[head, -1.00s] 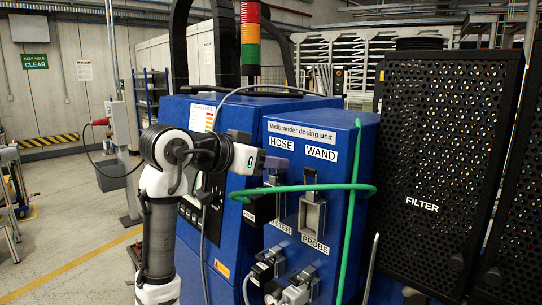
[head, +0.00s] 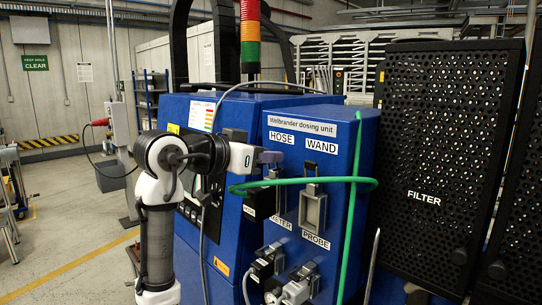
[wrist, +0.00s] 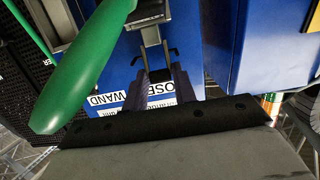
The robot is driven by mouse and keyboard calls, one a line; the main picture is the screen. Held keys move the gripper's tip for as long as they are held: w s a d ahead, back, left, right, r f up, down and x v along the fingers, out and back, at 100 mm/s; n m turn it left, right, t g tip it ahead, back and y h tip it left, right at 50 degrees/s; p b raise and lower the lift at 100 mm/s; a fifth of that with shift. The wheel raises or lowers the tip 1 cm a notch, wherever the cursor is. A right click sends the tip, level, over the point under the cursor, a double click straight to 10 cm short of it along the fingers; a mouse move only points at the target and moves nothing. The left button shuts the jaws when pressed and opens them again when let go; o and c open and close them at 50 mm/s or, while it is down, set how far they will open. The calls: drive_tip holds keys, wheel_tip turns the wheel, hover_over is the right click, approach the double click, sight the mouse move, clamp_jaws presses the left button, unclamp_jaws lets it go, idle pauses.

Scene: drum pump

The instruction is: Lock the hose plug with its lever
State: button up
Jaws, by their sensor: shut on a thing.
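My gripper (head: 270,157) is at the blue panel, over the socket under the HOSE label (head: 282,138). In the wrist view its two dark fingers (wrist: 160,90) are shut on the dark lever (wrist: 156,58), whose side pins stick out. A grey metal part (wrist: 148,18) lies beyond the lever. A black block (head: 258,205), apparently the hose plug, sits below my gripper. The green hose (head: 320,180) loops in front of the panel and crosses close to the wrist camera. My gripper and the hose partly hide the plug and lever, so I cannot tell how fully it is seated.
The WAND socket (head: 313,208) with its upright lever is just right. Plugs and cables (head: 290,288) sit at the METER and PROBE places below. A black perforated FILTER cabinet (head: 445,165) stands at the right. Open floor (head: 70,230) lies left.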

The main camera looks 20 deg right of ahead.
drive_tip(key=shift+a+f+h+b, duration=0.15)
drive_tip(key=shift+f+h+b, duration=0.15)
drive_tip(key=shift+h+b, duration=0.4)
drive_tip(key=shift+s+a+r+b, duration=0.1)
drive_tip(key=shift+b, duration=0.3)
drive_tip(key=shift+a+f+t+h+b, duration=0.1)
drive_tip(key=shift+f+t+h+b, duration=0.25)
drive_tip(key=shift+b, duration=0.25)
drive_tip(key=shift+s+a+h+b, duration=0.1)
drive_tip(key=shift+a+h+b, duration=0.2)
drive_tip(key=shift+b, duration=0.4)
drive_tip(key=o, duration=0.8)
drive_tip(key=shift+a+r, duration=0.1)
drive_tip(key=r+p+v, duration=0.1)
drive_tip(key=r+v, duration=0.1)
drive_tip(key=v, duration=0.7)
drive_tip(key=shift+s+a, duration=0.25)
drive_tip(key=shift+a, duration=0.1)
